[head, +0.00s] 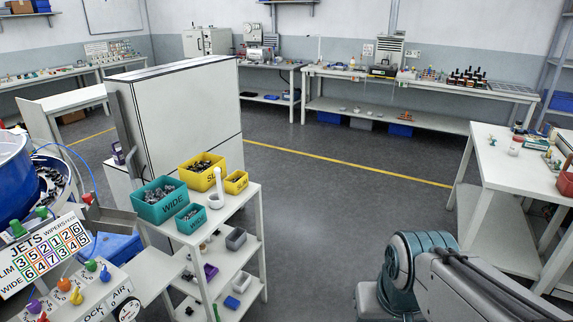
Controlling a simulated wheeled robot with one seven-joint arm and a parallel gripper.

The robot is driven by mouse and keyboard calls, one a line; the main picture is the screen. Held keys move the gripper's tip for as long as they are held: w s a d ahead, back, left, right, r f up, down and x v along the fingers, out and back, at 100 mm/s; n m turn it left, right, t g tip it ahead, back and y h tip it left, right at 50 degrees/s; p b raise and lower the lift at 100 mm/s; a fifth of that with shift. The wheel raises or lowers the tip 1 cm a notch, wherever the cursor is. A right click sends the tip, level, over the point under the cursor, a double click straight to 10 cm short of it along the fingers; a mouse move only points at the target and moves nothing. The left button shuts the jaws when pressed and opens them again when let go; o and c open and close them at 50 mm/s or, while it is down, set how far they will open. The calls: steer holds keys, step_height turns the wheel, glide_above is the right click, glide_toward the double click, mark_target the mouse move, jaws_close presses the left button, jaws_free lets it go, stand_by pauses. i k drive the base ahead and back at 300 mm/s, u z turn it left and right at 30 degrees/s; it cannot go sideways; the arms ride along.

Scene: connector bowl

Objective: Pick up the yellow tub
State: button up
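Two yellow tubs stand on the top of a white shelf cart (233,215). The larger yellow tub (213,179) has dark lettering, partly hidden, and holds small dark parts. The smaller yellow tub (236,187) stands just to its right, in front of its right end, and also has dark lettering. Only my arm shows, at the lower right, well apart from the tubs. My gripper is out of view.
A larger teal tub (162,211) marked WIDE and a smaller teal tub (190,226) stand left of the yellow ones. A white upright object (216,198) stands close in front of the yellow tubs. A tall white cabinet (190,110) rises behind. Open floor (320,215) lies right.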

mark_target(235, 184)
steer(key=z, duration=0.3)
steer(key=i, duration=1.6)
steer(key=u, duration=0.7)
steer(key=i, duration=1.2)
steer(key=u, duration=0.7)
